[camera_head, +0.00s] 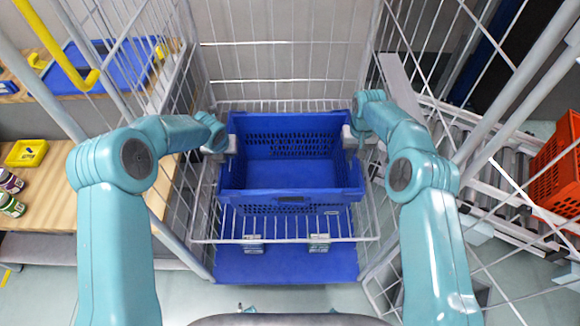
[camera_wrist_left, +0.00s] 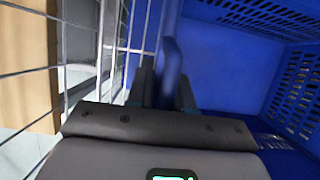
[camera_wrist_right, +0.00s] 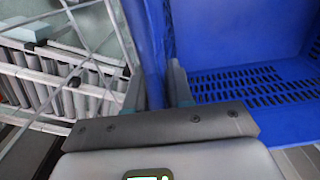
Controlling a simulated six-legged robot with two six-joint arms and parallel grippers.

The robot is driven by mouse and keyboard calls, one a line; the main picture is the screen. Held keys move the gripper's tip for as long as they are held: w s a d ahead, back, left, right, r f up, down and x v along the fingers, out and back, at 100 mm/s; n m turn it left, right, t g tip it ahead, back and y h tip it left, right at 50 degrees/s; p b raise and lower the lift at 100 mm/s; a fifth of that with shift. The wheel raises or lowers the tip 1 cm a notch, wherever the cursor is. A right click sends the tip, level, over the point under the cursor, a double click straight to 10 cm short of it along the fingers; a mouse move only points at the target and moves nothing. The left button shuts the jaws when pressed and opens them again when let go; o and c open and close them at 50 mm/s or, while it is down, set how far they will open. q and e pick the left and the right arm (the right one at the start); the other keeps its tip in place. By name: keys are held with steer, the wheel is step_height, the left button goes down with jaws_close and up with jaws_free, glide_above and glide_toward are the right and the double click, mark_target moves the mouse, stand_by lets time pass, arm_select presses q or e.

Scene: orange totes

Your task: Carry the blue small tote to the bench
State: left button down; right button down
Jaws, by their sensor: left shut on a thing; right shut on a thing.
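The blue small tote (camera_head: 290,195) is in the middle of the head view, inside a wire cage trolley (camera_head: 285,70). It looks empty and roughly level. My left gripper (camera_head: 228,143) is shut on its left side wall, and that wall shows between the fingers in the left wrist view (camera_wrist_left: 168,75). My right gripper (camera_head: 350,138) is shut on its right side wall, which also shows between the fingers in the right wrist view (camera_wrist_right: 155,60). The bench (camera_head: 60,205) is the wooden top at the left, outside the cage. I cannot tell whether the tote touches the trolley.
The cage's wire sides stand close beside both arms. A blue shelf (camera_head: 285,265) lies below the tote. A yellow tray (camera_head: 26,153) and several small jars (camera_head: 10,192) are on the bench. A roller conveyor (camera_head: 490,150) and an orange tote (camera_head: 562,170) are at the right.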

arm_select(q)
steer(key=shift+d+r, duration=0.1)
steer(key=shift+d, duration=0.05)
arm_select(e)
steer(key=shift+a, duration=0.2)
stand_by(0.3)
